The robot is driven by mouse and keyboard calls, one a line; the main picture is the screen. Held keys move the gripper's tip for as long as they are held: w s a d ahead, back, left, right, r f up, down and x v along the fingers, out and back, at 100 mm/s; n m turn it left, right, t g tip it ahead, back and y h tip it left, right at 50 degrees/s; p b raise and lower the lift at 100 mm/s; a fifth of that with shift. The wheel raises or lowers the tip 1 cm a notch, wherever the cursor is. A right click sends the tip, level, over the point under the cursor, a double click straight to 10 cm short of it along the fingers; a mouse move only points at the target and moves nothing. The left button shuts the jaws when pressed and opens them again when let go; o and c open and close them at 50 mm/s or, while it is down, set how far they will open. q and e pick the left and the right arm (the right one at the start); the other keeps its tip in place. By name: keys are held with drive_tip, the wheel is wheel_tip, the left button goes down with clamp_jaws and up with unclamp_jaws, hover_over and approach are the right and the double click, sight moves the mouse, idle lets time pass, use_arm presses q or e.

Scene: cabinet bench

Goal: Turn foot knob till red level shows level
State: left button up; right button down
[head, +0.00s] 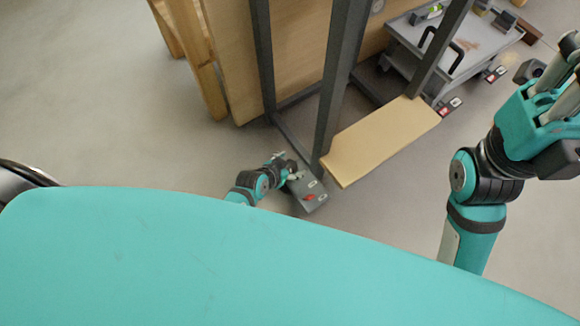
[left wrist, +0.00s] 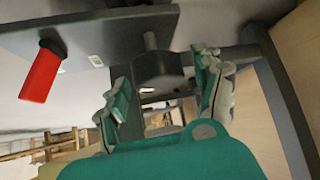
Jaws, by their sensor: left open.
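A dark foot knob (left wrist: 158,68) on a short grey stem hangs under a grey plate (left wrist: 100,30) in the left wrist view. A red level piece (left wrist: 42,70) with a black end is left of it, tilted. In the head view, the red piece (head: 309,197) sits on the grey plate (head: 318,205) by the frame's near leg. My left gripper (left wrist: 166,88) is open, its fingers on either side of the knob; I cannot tell whether they touch it. In the head view, the left gripper (head: 287,170) is small and partly hidden. My right gripper (head: 560,85) is at the right edge, far from the foot.
The dark metal frame (head: 335,90) rises beside the foot, with a wooden board (head: 380,138) low across it. A wooden cabinet panel (head: 235,60) stands behind. A grey cart (head: 455,45) is at the back right. Floor is clear at left.

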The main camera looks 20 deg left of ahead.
use_arm(q)
drive_tip(key=c, duration=1.1)
drive_tip(key=shift+c, duration=0.3)
drive_tip(key=shift+a, duration=0.1)
